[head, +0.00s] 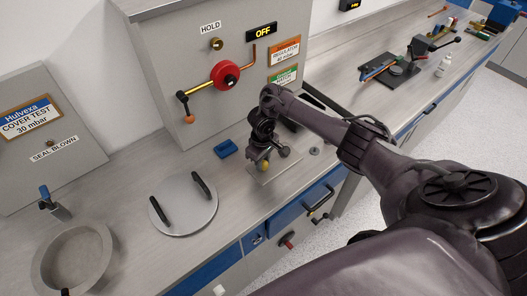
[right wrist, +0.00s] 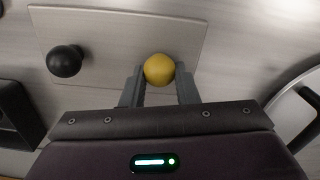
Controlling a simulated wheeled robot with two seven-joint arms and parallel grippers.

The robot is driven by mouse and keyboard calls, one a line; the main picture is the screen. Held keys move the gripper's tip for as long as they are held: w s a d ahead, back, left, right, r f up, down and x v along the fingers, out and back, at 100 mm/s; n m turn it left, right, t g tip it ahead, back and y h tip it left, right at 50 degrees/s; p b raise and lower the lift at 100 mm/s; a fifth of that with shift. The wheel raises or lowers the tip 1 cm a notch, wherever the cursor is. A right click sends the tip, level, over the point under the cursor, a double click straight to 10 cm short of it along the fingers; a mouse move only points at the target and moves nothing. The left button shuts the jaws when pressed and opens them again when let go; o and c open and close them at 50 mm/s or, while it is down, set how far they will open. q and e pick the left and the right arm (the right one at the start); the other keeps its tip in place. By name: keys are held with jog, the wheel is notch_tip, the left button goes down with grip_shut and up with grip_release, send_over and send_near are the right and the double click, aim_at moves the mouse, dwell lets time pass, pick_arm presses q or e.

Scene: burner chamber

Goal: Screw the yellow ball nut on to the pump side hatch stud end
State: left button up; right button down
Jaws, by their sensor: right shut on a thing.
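The yellow ball nut (right wrist: 159,69) is between the two grey fingers of my right gripper (right wrist: 160,88), which is shut on it. In the head view the ball (head: 263,168) shows under the right gripper (head: 262,160), over a pale plate (head: 285,169) on the bench. In the wrist view the ball is over the same plate (right wrist: 115,30); I cannot tell whether it touches it. A dark ball (right wrist: 65,61) is to its left. I cannot make out the hatch stud end in these views. My left gripper is not in view.
A round lid (head: 178,222) with two black handles lies left of the plate, and an open round vessel (head: 103,245) stands at lower left. A small blue tray (head: 226,149) is behind. The panel has a red knob (head: 225,75) and lever. Bare bench lies between lid and panel.

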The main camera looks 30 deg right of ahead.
jog(key=shift+r, duration=0.1)
jog(key=m, duration=0.5)
jog(key=shift+d, duration=0.15)
jog(key=c, duration=1)
grip_release()
jog(key=shift+c, duration=0.2)
